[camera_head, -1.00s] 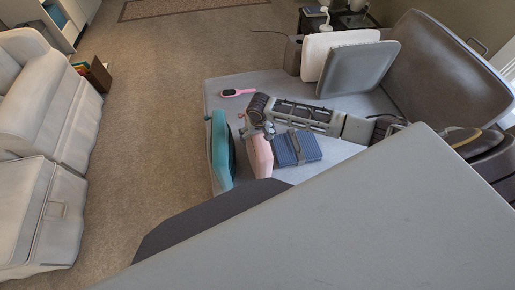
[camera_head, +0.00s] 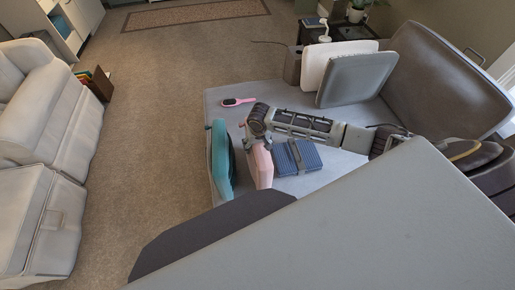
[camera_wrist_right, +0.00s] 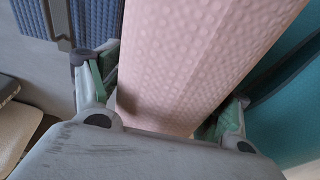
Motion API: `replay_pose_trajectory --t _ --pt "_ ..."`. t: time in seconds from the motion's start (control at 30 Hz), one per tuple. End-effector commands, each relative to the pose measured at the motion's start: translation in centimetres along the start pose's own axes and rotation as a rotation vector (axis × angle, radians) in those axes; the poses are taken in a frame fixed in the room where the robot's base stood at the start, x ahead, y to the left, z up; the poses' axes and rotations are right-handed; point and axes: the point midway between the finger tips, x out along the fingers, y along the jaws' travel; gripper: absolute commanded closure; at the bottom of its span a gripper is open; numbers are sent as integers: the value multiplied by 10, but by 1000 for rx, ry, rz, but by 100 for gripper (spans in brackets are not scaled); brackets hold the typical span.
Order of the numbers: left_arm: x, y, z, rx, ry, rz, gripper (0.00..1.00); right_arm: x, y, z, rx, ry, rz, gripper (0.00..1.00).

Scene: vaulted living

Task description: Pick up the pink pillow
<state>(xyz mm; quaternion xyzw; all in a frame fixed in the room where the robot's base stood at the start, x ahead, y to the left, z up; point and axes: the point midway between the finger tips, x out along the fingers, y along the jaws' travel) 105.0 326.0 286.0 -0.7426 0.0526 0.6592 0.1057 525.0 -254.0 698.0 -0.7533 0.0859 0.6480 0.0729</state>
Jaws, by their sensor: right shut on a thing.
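The pink pillow (camera_head: 263,167) stands on edge on the grey sofa seat, between a teal pillow and a blue folded item. My right gripper (camera_head: 258,143) is at its upper end, with the arm reaching in from the right. In the right wrist view, the dimpled pink pillow (camera_wrist_right: 195,65) fills the space between the two fingers of my right gripper (camera_wrist_right: 168,105), one on each side. The gripper is shut on it. The pillow's lower edge is hard to see. My left gripper is not in view.
The teal pillow (camera_head: 220,160) stands close on the left, and the blue folded item (camera_head: 298,157) lies close on the right. A pink hairbrush (camera_head: 238,102) lies behind on the seat. White (camera_head: 330,62) and grey (camera_head: 357,80) cushions lean at the back. Open carpet lies left.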

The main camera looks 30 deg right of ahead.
Motion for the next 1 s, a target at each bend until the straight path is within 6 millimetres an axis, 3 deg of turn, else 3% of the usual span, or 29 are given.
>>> replay_pose_trajectory --t 0.27,0.7,1.0 --pt "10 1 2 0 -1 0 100 -4 -1 -1 -1 2 -2 83" --pt "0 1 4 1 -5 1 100 -76 -1 -13 0 3 -3 83" --pt "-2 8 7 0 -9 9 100 -102 -1 -16 0 2 -3 83"
